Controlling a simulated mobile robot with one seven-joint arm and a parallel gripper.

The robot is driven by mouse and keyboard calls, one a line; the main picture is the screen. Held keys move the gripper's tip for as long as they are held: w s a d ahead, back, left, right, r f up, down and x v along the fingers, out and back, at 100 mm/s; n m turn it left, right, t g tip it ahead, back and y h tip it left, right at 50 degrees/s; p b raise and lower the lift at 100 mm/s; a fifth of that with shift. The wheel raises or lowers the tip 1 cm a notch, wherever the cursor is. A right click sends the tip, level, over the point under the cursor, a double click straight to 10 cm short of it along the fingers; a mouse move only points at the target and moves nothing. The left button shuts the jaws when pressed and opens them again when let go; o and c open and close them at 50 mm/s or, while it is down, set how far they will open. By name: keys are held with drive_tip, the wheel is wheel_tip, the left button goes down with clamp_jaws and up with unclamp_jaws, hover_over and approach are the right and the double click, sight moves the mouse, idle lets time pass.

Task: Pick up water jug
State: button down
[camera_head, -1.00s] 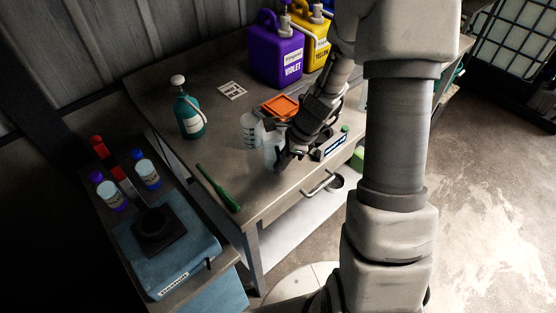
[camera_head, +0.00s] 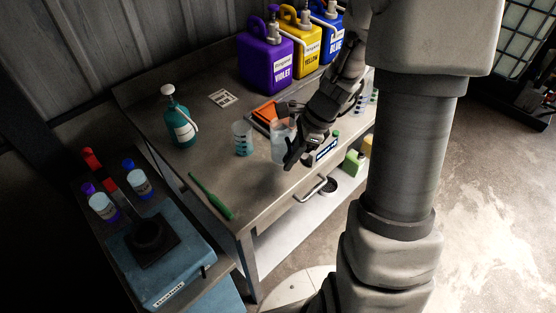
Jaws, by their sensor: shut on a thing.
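The water jug, a clear pitcher (camera_head: 278,146), is at my gripper (camera_head: 291,157) near the middle of the workbench. My gripper reaches in from the upper right and is shut on the jug's right side. The dark fingers and wrist hide that side, so I cannot see the exact grip. The jug looks upright. I cannot clearly tell how far its base is above the bench.
A graduated beaker (camera_head: 243,139) stands just left of the jug. An orange tray (camera_head: 265,113) lies behind. A teal bottle (camera_head: 181,120), a green tool (camera_head: 211,196) and a violet canister (camera_head: 266,62) stand or lie on the workbench (camera_head: 190,163). The bench front is mostly clear.

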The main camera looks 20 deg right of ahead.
drive_tip(key=s+d+r, duration=0.3)
drive_tip(key=d+r, duration=0.1)
drive_tip(key=d, duration=0.2)
drive_tip(key=shift+s, duration=0.2)
drive_tip(key=shift+r, duration=0.1)
idle(0.3)
